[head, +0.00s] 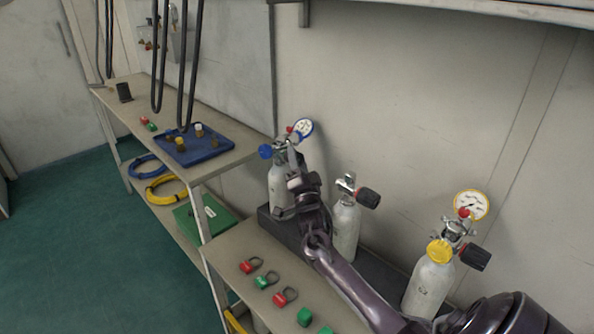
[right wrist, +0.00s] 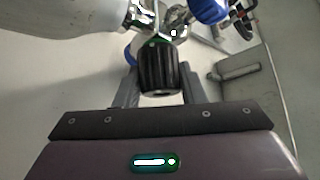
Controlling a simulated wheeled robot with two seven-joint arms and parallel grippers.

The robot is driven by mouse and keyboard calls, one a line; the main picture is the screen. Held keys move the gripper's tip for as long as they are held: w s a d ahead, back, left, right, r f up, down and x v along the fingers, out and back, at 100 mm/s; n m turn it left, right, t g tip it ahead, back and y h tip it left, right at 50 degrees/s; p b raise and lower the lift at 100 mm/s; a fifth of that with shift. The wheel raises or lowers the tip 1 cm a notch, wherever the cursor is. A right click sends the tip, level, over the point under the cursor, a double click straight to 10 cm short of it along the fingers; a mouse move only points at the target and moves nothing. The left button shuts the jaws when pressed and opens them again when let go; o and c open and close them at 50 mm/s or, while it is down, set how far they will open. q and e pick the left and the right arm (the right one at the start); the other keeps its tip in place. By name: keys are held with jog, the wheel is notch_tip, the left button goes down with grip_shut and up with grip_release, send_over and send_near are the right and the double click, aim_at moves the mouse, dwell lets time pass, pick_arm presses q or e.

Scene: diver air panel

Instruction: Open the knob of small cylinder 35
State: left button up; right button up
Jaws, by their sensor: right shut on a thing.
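The left white cylinder (head: 278,190) on the bench has a blue cap (head: 265,151) and a white gauge with a blue rim. My right gripper (head: 300,172) is at this cylinder's valve and partly covers it. In the right wrist view, the black ribbed knob (right wrist: 160,70) sits between the two fingers (right wrist: 160,90), which are shut on it. The cylinder's white body (right wrist: 70,14) and blue cap (right wrist: 209,10) also show there. The number 35 cannot be read on any cylinder. My left gripper is not in view.
A middle cylinder (head: 345,228) with a black knob and a right cylinder (head: 428,286) with a yellow cap stand close to my arm. A blue tray (head: 208,152) sits on the left bench.

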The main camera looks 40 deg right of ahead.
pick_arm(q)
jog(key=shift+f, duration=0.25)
pick_arm(e)
jog(key=shift+n, duration=0.4)
jog(key=o, duration=1)
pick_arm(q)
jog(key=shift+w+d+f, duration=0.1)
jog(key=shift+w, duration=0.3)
pick_arm(e)
notch_tip(320, 180, up, 20)
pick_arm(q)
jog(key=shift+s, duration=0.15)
pick_arm(e)
jog(key=shift+f, duration=0.1)
